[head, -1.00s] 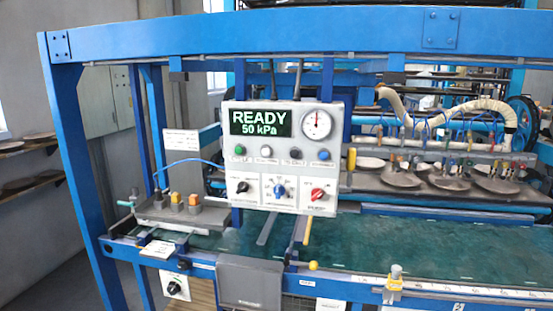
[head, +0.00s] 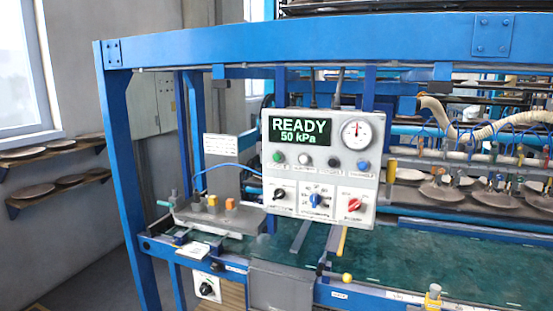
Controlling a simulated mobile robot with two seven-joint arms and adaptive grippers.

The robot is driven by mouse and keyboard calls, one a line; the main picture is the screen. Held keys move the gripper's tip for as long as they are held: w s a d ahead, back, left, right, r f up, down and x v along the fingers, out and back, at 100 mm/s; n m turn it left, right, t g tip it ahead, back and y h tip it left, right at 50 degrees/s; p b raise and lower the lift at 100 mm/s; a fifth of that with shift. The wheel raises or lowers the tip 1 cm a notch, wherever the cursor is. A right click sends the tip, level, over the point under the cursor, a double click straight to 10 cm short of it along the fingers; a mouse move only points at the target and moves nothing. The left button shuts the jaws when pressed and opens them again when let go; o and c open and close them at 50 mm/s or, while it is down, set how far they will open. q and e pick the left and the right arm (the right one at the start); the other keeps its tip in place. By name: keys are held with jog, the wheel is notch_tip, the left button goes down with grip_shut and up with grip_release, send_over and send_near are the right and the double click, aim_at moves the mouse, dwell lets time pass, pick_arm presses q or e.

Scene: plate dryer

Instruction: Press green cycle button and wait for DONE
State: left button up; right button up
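The control panel (head: 330,180) is a pale box hung in the blue frame, near the middle of the head view. Its display (head: 300,132) reads READY and 50 kPa in pale letters on dark green. The green button (head: 280,157) is at the left end of a row of buttons under the display. A round gauge (head: 356,134) is to the right of the display. Black, blue and red knobs are on the panel's lower part. Neither gripper is in view, and nothing covers the panel's front.
A blue beam (head: 330,40) crosses above the panel and a blue post (head: 128,190) stands at the left. A green bed (head: 400,260) lies below. Plates (head: 438,190) sit under hoses at the right. Wall shelves (head: 50,195) hold several plates. A yellow-knobbed lever (head: 347,278) is under the panel.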

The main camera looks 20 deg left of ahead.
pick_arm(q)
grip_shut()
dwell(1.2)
